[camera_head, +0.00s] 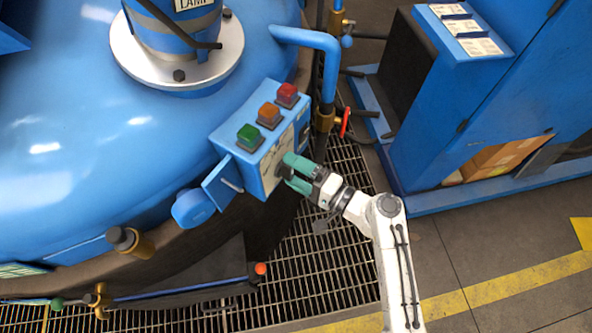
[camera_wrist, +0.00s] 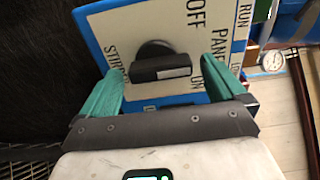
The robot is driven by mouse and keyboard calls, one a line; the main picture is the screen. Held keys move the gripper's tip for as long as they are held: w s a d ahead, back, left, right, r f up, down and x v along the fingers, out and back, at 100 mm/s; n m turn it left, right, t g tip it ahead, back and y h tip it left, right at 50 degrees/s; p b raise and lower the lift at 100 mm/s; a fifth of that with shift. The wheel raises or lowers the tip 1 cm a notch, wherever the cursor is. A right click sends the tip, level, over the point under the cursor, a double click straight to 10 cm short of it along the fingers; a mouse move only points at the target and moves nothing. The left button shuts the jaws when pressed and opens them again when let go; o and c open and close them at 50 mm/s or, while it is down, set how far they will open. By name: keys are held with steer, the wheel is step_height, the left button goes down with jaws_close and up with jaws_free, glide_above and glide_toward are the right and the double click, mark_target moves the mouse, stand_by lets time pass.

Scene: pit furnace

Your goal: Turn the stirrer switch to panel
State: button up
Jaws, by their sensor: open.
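The stirrer switch (camera_wrist: 160,62) is a black round knob with a bar grip on a white label plate in the wrist view. The bar lies nearly level there, with a pale stripe on its right half. "OFF" and "PANEL" stand on the plate above and to its right; part of "STIRRER" shows at left. My gripper (camera_wrist: 161,67) is open, its green fingers at either end of the bar with visible gaps. In the head view my gripper (camera_head: 288,172) is at the front face of the blue control box (camera_head: 258,178) and hides most of the knob.
Green, orange (camera_head: 269,114) and red buttons top the box. An open blue flap (camera_head: 221,184) hangs at its left. A pipe with a red-handled valve (camera_head: 345,122) stands close at right. Blue cabinets (camera_head: 440,150) stand further right, beyond floor grating.

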steer(key=b+v, duration=0.2)
steer(key=v, duration=0.8)
steer(key=shift+s+d, duration=0.2)
steer(key=shift+d, duration=0.15)
steer(key=shift+f, duration=0.15)
steer(key=s+d+f+n+g+h, duration=0.3)
steer(key=s+d+f+h, duration=0.2)
steer(key=s+d, duration=0.15)
steer(key=s+d+f+n+g+h, duration=0.2)
steer(key=s+d+f+g+h, duration=0.15)
steer(key=s+d+h, duration=0.35)
steer(key=s+d+r+h, duration=0.2)
steer(key=s+d+h, duration=0.2)
steer(key=s+d, duration=0.3)
steer(key=shift+s+r+g, duration=0.3)
steer(key=shift+s+g, duration=0.15)
steer(key=shift+s, duration=0.3)
steer(key=shift+d, duration=0.15)
steer(key=shift+c, duration=0.2)
